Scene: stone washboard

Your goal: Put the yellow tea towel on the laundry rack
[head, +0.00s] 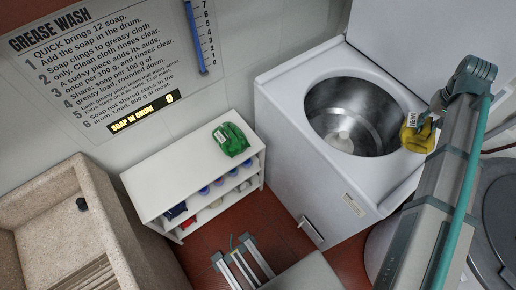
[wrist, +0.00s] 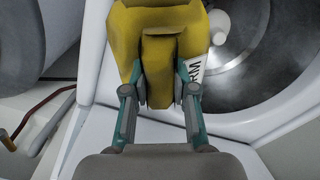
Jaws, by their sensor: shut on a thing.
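The yellow tea towel (head: 418,134) is bunched up and hangs in my gripper (head: 432,118) beside the right edge of the washer opening. In the wrist view my gripper (wrist: 160,98) is shut on the yellow towel (wrist: 160,45), with the fingers on both sides of a fold. A white label with dark print shows on the towel. The metal drum lies just beyond it. A small folding-rack-like frame with light rails (head: 242,262) stands on the floor at the bottom; I cannot tell if it is the laundry rack.
The open top-loading washer (head: 290,88) has a steel drum (head: 350,115) with a pale piece inside. A green folded cloth (head: 230,140) lies on a white shelf (head: 180,165). A stone sink (head: 30,185) is at left. A round grey-lidded drum (head: 498,215) stands at right.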

